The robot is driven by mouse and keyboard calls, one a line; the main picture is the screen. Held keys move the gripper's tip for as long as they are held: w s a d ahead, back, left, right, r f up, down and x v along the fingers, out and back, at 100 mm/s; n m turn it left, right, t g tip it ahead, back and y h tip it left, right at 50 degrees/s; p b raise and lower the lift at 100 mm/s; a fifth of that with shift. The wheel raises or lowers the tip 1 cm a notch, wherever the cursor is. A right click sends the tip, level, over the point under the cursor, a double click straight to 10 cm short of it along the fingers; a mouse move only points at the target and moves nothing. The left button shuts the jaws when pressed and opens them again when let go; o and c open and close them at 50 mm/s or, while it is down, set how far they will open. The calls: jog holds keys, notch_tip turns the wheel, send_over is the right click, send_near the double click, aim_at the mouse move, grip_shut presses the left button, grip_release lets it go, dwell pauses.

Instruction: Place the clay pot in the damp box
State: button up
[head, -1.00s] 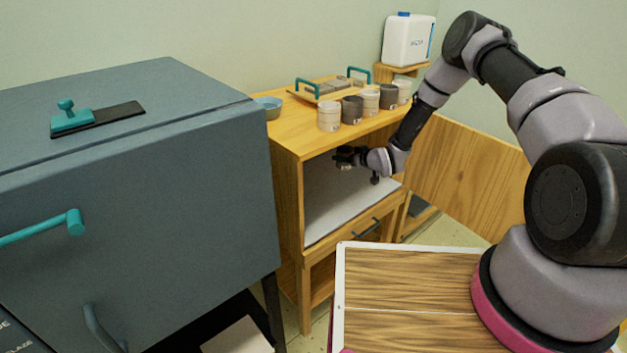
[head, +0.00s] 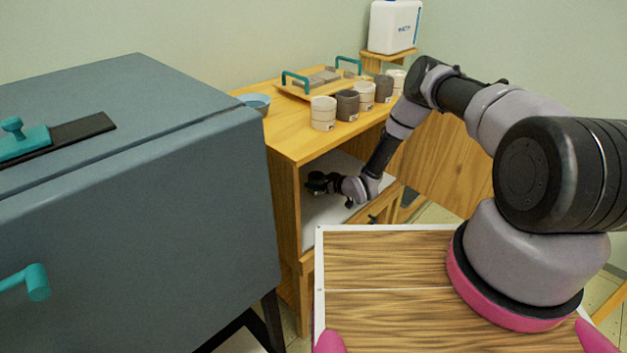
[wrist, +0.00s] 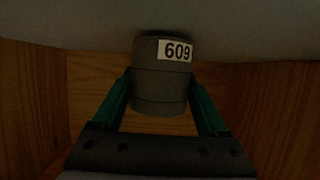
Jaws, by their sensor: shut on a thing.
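The clay pot (wrist: 160,92) is a grey-brown cylinder with a white "609" label, seen in the wrist view. My gripper (wrist: 161,76) has its two teal fingers shut on the pot's sides. In the head view my gripper (head: 318,184) is inside the damp box (head: 284,200), a wooden cabinet with a pale inner floor. The pot's far end meets the pale surface in the wrist view; whether it bears on it I cannot tell. In the head view the pot cannot be made out clearly beside the dark gripper.
The wooden door (head: 445,165) stands open at the right. On the cabinet top are several pots (head: 347,105), a tray with teal handles (head: 325,80) and a blue bowl (head: 258,103). A large grey-blue kiln-like box (head: 150,220) stands close at the left.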

jog(key=shift+f, duration=0.35)
jog(key=shift+r, duration=0.1)
jog(key=o, duration=1.4)
jog(key=shift+f, duration=0.2)
jog(key=shift+o, duration=0.2)
jog(key=shift+r, duration=0.15)
jog(key=shift+s+d+r, duration=0.15)
jog(key=shift+s+d, duration=0.05)
jog(key=shift+d, duration=0.1)
jog(key=v, duration=1.1)
jog(key=shift+s+d+r, duration=0.1)
jog(key=shift+s+r, duration=0.05)
